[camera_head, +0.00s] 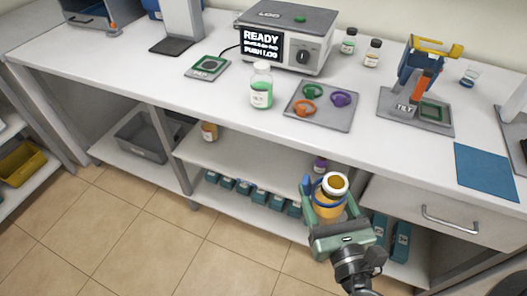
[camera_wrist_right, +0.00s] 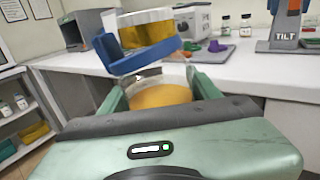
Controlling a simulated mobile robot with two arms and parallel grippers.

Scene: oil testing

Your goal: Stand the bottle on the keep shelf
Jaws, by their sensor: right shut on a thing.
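My right gripper (camera_head: 328,212) is shut on an amber bottle (camera_head: 331,205) with a white rim at its top and a blue ring around it. It holds the bottle roughly upright in front of the bench, over the shelf area in this view. In the right wrist view the amber bottle (camera_wrist_right: 160,96) sits between the green fingers, with the blue ring (camera_wrist_right: 118,54) around it. A shelf (camera_head: 250,158) under the bench top carries an amber bottle (camera_head: 209,131) at left and a purple-topped bottle (camera_head: 319,164) near my gripper. Which shelf is the keep shelf is not marked. My left gripper is out of view.
The bench top (camera_head: 160,85) holds a clear bottle with green liquid (camera_head: 261,88), a tray of coloured rings (camera_head: 320,108) and a tilt stand (camera_head: 418,105). A drawer (camera_head: 440,210) is right of my gripper. Teal boxes (camera_head: 245,188) line the lower shelf.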

